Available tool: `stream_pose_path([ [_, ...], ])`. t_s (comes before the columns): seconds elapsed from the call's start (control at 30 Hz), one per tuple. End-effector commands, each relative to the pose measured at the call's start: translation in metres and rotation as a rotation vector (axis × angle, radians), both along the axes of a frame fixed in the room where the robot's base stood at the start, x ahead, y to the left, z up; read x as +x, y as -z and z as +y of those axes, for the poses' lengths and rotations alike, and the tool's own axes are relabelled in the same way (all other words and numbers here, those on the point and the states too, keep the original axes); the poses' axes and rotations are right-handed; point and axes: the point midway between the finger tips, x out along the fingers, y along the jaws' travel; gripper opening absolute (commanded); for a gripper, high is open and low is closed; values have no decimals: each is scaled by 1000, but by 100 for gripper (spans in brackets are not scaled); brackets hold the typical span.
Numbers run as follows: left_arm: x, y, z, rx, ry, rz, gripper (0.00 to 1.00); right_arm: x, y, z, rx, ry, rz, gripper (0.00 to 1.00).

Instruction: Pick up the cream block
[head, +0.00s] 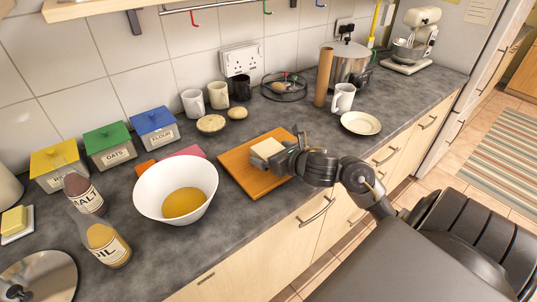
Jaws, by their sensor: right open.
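The cream block (267,148) lies on the orange-brown wooden board (240,173) on the grey counter. My right gripper (286,158) is open at the block's near right side, low over the board. Its fingers partly cover the block's near edge, and I cannot tell whether they touch it. My left gripper does not show.
A white bowl (150,190) with yellow contents stands left of the board. Bottles (106,243) and lidded tins (155,130) are farther left. Mugs (218,95) stand behind the board. A plate (361,123) and a white mug (343,98) are to the right.

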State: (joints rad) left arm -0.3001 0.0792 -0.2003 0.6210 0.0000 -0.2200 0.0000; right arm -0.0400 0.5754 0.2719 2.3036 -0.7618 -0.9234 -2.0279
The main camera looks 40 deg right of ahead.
Motion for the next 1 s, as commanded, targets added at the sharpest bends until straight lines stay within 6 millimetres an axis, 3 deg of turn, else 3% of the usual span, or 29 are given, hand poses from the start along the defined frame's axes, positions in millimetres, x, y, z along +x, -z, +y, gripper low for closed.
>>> stream_pose_path([
  [0.27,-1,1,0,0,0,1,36,4,2,0,-2,-1,0,100],
  [0.7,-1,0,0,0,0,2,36,4,1,0,-1,0,-1,48],
  [1.0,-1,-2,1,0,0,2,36,4,-3,0,-1,-1,-2,48],
])
